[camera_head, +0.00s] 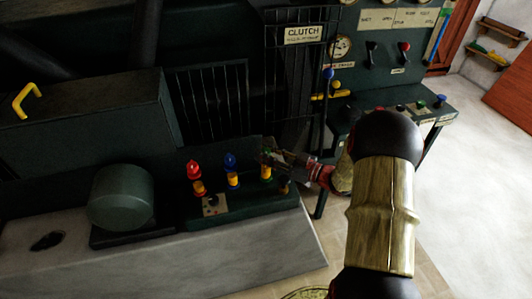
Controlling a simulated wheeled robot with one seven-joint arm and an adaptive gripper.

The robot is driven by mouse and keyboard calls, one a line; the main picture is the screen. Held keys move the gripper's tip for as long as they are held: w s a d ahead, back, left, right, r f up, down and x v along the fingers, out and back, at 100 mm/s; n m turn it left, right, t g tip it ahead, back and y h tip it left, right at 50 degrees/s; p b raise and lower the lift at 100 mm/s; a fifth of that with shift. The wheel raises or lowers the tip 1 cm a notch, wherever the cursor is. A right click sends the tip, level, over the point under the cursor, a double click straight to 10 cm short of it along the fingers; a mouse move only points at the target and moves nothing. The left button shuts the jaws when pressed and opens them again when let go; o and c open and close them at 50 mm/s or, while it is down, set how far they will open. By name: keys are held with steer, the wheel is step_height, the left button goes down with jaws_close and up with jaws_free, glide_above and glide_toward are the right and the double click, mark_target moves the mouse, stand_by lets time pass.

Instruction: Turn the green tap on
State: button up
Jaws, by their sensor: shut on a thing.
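The green tap (266,174) is the rightmost of three taps on a dark base (240,205) on the concrete ledge. Its yellow body shows, while its green top is mostly hidden by my gripper. My gripper (274,158) reaches in from the right and is shut on the green tap at its top. How the fingers sit around the handle is too small and dark to tell. The blue tap (231,165) and the red tap (193,173) stand upright to the left, apart from my gripper.
A small plate with a dark knob (211,204) is on the base's front. A green round motor housing (121,197) stands left. A control desk (437,104) stands right; the floor (470,190) beyond is clear.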

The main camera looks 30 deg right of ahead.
steer(key=shift+r, duration=0.2)
steer(key=o, duration=1.1)
steer(key=shift+f, duration=0.1)
steer(key=v, duration=1.2)
steer(key=shift+w, duration=0.1)
